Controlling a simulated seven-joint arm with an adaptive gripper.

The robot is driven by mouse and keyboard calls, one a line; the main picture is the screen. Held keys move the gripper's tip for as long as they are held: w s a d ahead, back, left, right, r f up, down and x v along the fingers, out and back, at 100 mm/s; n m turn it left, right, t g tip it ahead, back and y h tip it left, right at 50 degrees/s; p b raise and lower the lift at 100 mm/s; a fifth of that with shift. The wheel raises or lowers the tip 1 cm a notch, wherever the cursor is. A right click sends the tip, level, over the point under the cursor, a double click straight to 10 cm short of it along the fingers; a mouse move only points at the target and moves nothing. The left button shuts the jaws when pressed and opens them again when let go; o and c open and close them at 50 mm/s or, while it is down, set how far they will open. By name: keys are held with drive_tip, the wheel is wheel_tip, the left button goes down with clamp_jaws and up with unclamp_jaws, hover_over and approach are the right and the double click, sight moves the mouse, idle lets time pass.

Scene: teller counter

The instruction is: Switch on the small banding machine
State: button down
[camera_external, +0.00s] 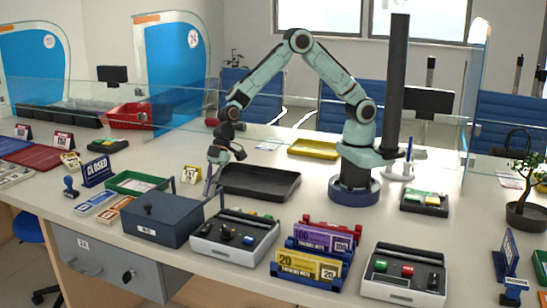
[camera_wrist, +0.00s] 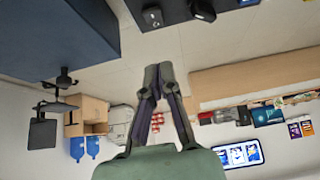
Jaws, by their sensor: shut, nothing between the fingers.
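Two low grey-and-white machines stand at the front of the counter; I cannot tell for sure which is the small banding machine. The left one (camera_external: 222,250) has black knobs and a dark bar along its back. The right one (camera_external: 400,291) has red, green and dark controls on its black top. My gripper (camera_external: 207,192) points down behind the blue cash box, left of the left machine and apart from its controls. In the wrist view my gripper (camera_wrist: 157,72) is shut and empty, its fingertips together. Dark knobs (camera_wrist: 202,9) show at that view's top edge.
The blue metal cash box (camera_external: 155,227) stands left of the left machine, close to my gripper. A black tray (camera_external: 260,193) lies behind it. Racks of purple and yellow banknote bundles (camera_external: 305,264) stand between the two machines. A glass screen runs along the back.

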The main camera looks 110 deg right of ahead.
sight(207, 226)
drive_tip(key=x, duration=0.3)
drive_tip(key=shift+w+a+f, duration=0.1)
drive_tip(key=shift+f, duration=0.3)
drive_tip(key=shift+s+d+f, duration=0.1)
drive_tip(key=shift+f, duration=0.45)
drive_tip(key=shift+s+d+f, duration=0.1)
drive_tip(key=shift+f, duration=0.5)
drive_tip(key=shift+d+f, duration=0.1)
drive_tip(key=shift+f, duration=0.45)
drive_tip(key=shift+s+d+f+t+y, duration=0.2)
drive_tip(key=shift+f+t+y, duration=0.1)
drive_tip(key=shift+f, duration=0.1)
drive_tip(key=shift+a, duration=0.1)
